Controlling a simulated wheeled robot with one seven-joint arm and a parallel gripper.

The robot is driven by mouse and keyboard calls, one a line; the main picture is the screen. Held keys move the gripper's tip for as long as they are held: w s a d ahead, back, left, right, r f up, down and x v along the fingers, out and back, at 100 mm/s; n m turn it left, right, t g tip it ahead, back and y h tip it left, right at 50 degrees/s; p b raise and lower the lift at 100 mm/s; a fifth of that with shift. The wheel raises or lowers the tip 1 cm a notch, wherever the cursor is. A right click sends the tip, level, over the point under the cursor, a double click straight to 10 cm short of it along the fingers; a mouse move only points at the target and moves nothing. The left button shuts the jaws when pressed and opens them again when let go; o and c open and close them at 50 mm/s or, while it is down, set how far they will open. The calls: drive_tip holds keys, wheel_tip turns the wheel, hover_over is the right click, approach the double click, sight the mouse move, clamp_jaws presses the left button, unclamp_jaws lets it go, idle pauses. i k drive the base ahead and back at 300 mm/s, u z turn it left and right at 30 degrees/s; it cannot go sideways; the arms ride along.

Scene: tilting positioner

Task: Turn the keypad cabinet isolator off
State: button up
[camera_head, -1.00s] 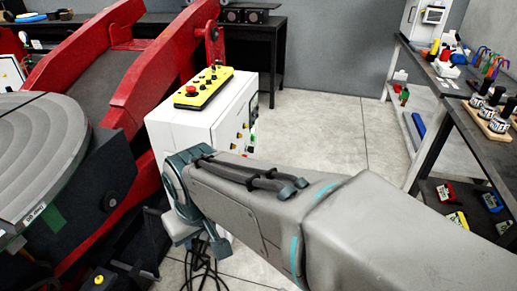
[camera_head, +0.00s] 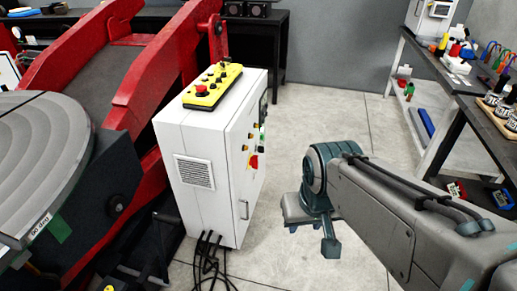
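The white cabinet (camera_head: 192,140) stands on the floor left of centre, with a vent on its near side. Its front faces right and is seen at a steep angle. A red and yellow rotary switch (camera_head: 253,162), which looks like the isolator, sits on that front; its handle position is too small to read. A dark panel (camera_head: 263,105), possibly the keypad, is higher up. My gripper (camera_head: 311,236) hangs right of the cabinet front, apart from it. It points down and away; I cannot make out the gap between its fingers, and nothing shows held.
A yellow control box (camera_head: 213,86) with a red button lies on the cabinet top. Black cables (camera_head: 208,262) run down to the floor. The red positioner frame (camera_head: 150,75) stands close on the left. A workbench (camera_head: 470,110) is at right. Floor (camera_head: 330,115) behind my gripper is clear.

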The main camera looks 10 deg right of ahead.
sight(254, 160)
drive_tip(key=z, duration=0.1)
drive_tip(key=k, duration=0.2)
drive_tip(key=u, duration=0.4)
drive_tip(key=i, duration=1.15)
drive_tip(key=u, duration=0.05)
